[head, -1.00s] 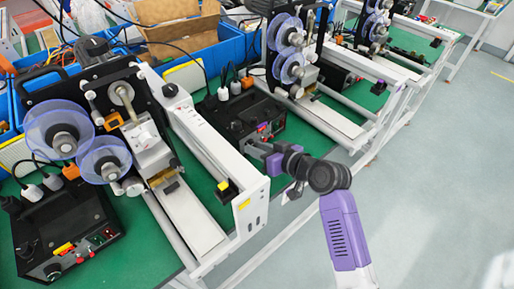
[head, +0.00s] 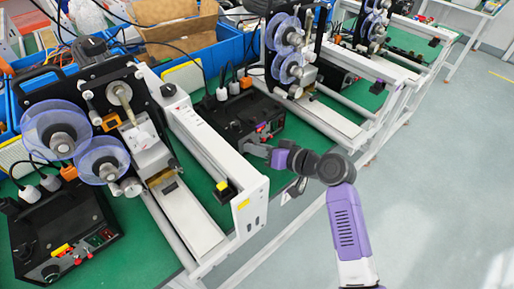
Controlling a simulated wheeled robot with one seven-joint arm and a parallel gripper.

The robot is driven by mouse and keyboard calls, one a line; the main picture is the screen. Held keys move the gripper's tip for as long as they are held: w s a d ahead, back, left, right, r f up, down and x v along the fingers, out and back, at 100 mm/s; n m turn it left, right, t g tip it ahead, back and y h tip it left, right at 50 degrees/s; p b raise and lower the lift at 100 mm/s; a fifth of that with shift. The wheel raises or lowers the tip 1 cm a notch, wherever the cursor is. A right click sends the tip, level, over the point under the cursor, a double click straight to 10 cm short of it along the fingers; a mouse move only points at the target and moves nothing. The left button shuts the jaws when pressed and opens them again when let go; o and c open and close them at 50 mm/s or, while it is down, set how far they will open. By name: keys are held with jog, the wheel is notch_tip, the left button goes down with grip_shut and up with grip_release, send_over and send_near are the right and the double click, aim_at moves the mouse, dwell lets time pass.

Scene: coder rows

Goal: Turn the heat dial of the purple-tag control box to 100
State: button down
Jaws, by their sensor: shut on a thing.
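The purple-tag control box (head: 232,108) is a black box on the green bench top, near the middle of the head view. Its purple tag (head: 262,128) shows on the front panel, beside small red and green parts. My gripper (head: 246,146) is at the lower left of that front panel, reaching in from the right. It is shut on the heat dial there. The fingers hide the dial, so its pointer and setting cannot be read.
A yellow-tag control box (head: 75,220) sits at the lower left. A white machine frame (head: 215,145) with a yellow-marked end stands close left of my gripper. Another spool machine (head: 310,105) stands to the right. The floor (head: 440,190) at right is clear.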

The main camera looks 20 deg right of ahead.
jog(key=c, duration=1.4)
grip_release()
jog(key=shift+c, duration=0.2)
jog(key=shift+b+v, duration=0.3)
jog(key=shift+v, duration=3.65)
